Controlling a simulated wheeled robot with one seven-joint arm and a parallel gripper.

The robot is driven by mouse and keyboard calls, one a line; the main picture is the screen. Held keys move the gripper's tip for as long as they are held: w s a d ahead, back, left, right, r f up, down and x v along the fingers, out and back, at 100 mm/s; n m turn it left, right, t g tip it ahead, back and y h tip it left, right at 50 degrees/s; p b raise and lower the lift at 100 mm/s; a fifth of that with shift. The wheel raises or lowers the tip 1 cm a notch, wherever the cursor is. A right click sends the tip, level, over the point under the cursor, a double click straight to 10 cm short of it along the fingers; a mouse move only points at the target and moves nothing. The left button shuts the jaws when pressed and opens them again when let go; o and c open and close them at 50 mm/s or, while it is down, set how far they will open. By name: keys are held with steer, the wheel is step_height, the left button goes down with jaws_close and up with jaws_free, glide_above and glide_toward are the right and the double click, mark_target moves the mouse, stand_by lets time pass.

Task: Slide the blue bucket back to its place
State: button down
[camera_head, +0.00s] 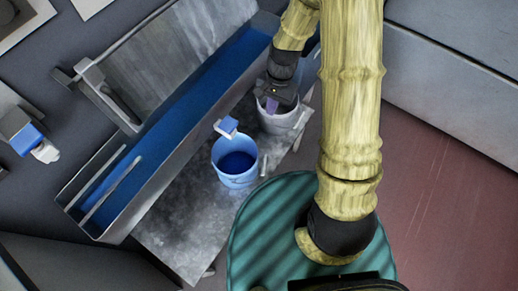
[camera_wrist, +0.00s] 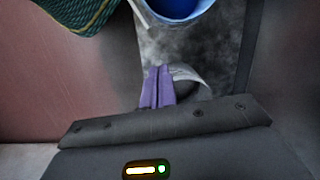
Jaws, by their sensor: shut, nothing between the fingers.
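The blue bucket (camera_head: 236,178) stands upright on a grey mottled metal shelf (camera_head: 185,225), with dark blue inside. Part of it shows at the top of the wrist view (camera_wrist: 178,14). A pale grey-white bucket (camera_head: 281,124) stands beside it, up and to the right. My gripper (camera_head: 272,105) is shut and empty, its purple fingertips over or inside the mouth of the pale bucket. In the wrist view the purple fingers (camera_wrist: 158,86) are together, with the pale bucket's rim (camera_wrist: 192,76) partly hidden behind them. Whether they touch it I cannot tell.
A long metal trough (camera_head: 110,225) with a blue inside runs along the shelf's left side. A small white-and-blue block (camera_head: 227,127) shows at the blue bucket's far rim. Another white-and-blue object (camera_head: 25,138) is at far left. Reddish floor (camera_head: 450,190) lies clear at right.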

step_height(320, 180, down, 9)
steer(key=a+m+g+b, duration=0.1)
steer(key=a+b, duration=0.1)
steer(key=b, duration=0.1)
steer(key=shift+w+f+y, duration=0.2)
steer(key=shift+w+y, duration=0.1)
steer(key=shift+a, duration=0.15)
steer(key=b+x, duration=0.3)
steer(key=x, duration=0.7)
steer(key=shift+s, duration=0.1)
